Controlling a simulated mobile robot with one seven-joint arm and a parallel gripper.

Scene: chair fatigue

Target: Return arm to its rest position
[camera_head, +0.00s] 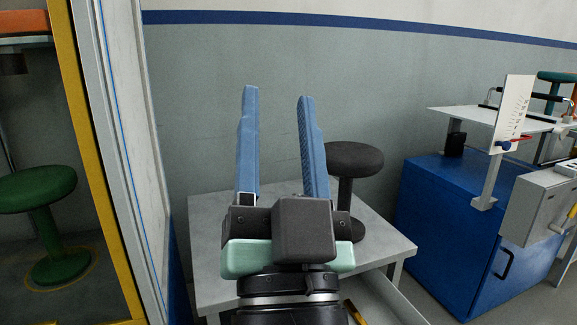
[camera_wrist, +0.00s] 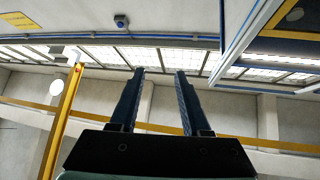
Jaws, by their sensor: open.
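My gripper (camera_head: 278,95) stands in the middle of the head view with its two blue fingers pointing up. The fingers are apart and nothing is between them. In the wrist view my gripper (camera_wrist: 160,72) also shows open and empty, facing the upper walls and windows. In the head view the gripper is in front of a grey table (camera_head: 210,255) and hides part of its top.
A dark round stool-like object (camera_head: 354,158) stands on the table, just right of my fingers. A blue cabinet (camera_head: 440,230) with a test rig is at the right. A yellow-edged frame (camera_head: 95,150) and a green stool (camera_head: 38,188) are at the left.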

